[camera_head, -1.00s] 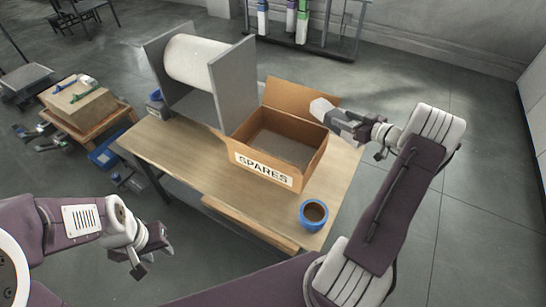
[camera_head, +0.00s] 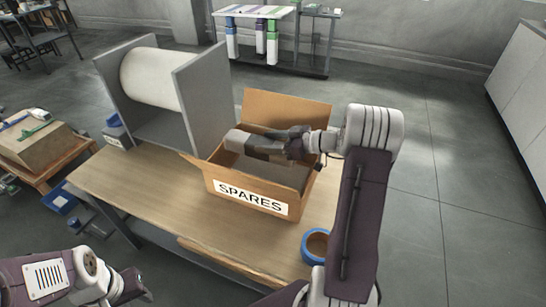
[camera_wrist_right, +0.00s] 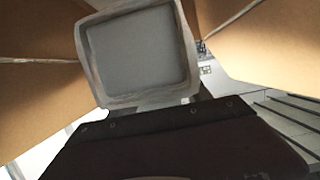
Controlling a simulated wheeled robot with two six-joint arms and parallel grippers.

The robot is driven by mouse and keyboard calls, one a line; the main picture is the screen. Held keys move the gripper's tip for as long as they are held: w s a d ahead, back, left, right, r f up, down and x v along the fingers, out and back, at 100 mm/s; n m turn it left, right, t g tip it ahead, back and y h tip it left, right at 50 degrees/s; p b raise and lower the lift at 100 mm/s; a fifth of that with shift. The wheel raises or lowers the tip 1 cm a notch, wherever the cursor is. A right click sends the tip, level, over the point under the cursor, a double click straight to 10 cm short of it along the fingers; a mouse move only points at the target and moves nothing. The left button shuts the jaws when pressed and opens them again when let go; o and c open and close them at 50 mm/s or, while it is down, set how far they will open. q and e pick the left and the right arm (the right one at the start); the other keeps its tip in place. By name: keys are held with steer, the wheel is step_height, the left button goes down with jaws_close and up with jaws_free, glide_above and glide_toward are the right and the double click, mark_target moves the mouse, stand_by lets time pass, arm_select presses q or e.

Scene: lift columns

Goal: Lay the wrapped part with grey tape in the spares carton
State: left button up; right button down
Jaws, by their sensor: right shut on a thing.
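The wrapped part (camera_head: 237,140) is a pale block with a darker grey band near my right gripper (camera_head: 272,150). That gripper is shut on it and holds it roughly level over the spares carton (camera_head: 213,184), an open cardboard box with a SPARES label. In the right wrist view a pale-rimmed grey face of the wrapped part (camera_wrist_right: 138,52) shows between brown carton walls (camera_wrist_right: 38,95). I cannot tell whether it touches the carton floor. My left gripper (camera_head: 130,287) is low at the left, away from the carton; its fingers are unclear.
The carton stands on a wooden table (camera_head: 140,190). A large white roll (camera_head: 152,78) between grey panels (camera_head: 203,100) stands behind it to the left. A blue tape roll (camera_head: 313,245) lies at the table's near right. Bare tabletop lies left of the carton.

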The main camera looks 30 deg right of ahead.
steer(key=shift+w+d+f+b, duration=0.45)
steer(key=shift+d+f, duration=0.3)
steer(key=shift+f, duration=0.55)
steer(key=shift+w+d+f+b, duration=0.25)
steer(key=shift+w+d+f, duration=0.4)
steer(key=shift+f, duration=0.7)
steer(key=shift+w+d+f+b, duration=0.4)
steer(key=shift+d+f, duration=0.45)
steer(key=shift+f, duration=0.45)
steer(key=shift+f+b, duration=0.2)
steer(key=shift+b, duration=0.1)
steer(key=shift+f, duration=0.1)
steer(key=shift+c, duration=2.4)
jaws_free()
steer(key=shift+s+a+f, duration=0.1)
